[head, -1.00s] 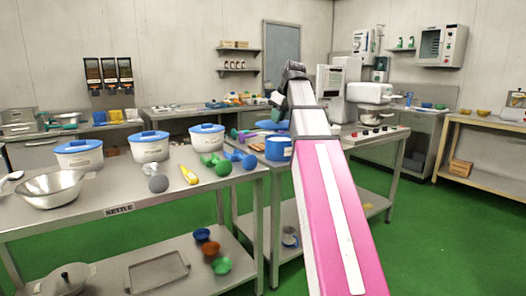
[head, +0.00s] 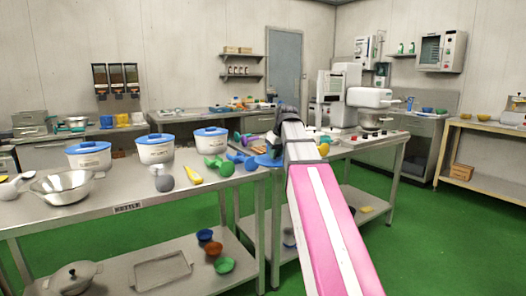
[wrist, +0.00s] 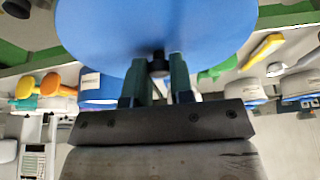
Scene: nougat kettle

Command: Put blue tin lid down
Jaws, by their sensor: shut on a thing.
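My gripper (wrist: 158,68) is shut on the dark knob of a blue tin lid (wrist: 155,22), which fills the top middle of the wrist view. The lid is a wide, smooth blue disc. In the head view the lid (head: 262,162) shows partly, just left of my arm above the second worktable. A blue tin with a white label (wrist: 97,86) shows beyond the lid in the wrist view. In the head view my arm hides that tin, and I cannot tell what lies directly under the lid.
Three white tubs with blue lids (head: 154,148), a metal bowl (head: 66,184), a yellow-handled tool (head: 193,175) and green and blue scoops (head: 222,166) stand on the KETTLE table (head: 120,209). A mixer (head: 369,105) stands behind my arm on the right.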

